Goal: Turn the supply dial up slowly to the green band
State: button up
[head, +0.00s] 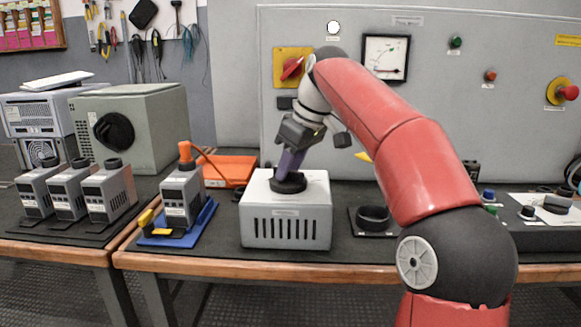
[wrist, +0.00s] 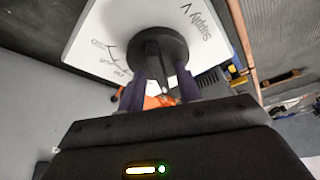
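The supply dial (head: 288,183) is a black round knob on top of a white vented supply box (head: 287,222). In the wrist view the dial (wrist: 158,42) has a raised bar across it, and the box top (wrist: 100,28) carries printed "Supply V" lettering and scale marks. My gripper (head: 287,168) reaches down to the dial at a tilt. Its purple fingers (wrist: 160,88) lie on both sides of the bar, seemingly closed against it. A white panel meter (head: 386,57) hangs on the grey cabinet behind; its needle and green band are too small to read surely.
An orange-topped grey module (head: 182,195) on a blue tray stands left of the supply box. Red switches, including an emergency button (head: 563,91), are on the cabinet. The table's front edge is clear.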

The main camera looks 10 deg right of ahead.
grip_shut()
dwell(0.3)
jog(key=m+t+h+p, duration=0.1)
jog(key=m, duration=0.2)
jog(key=shift+a+r, duration=0.15)
jog(key=shift+m+h+p, duration=0.5)
jog(key=shift+m+p, duration=0.25)
jog(key=shift+m, duration=0.65)
grip_release()
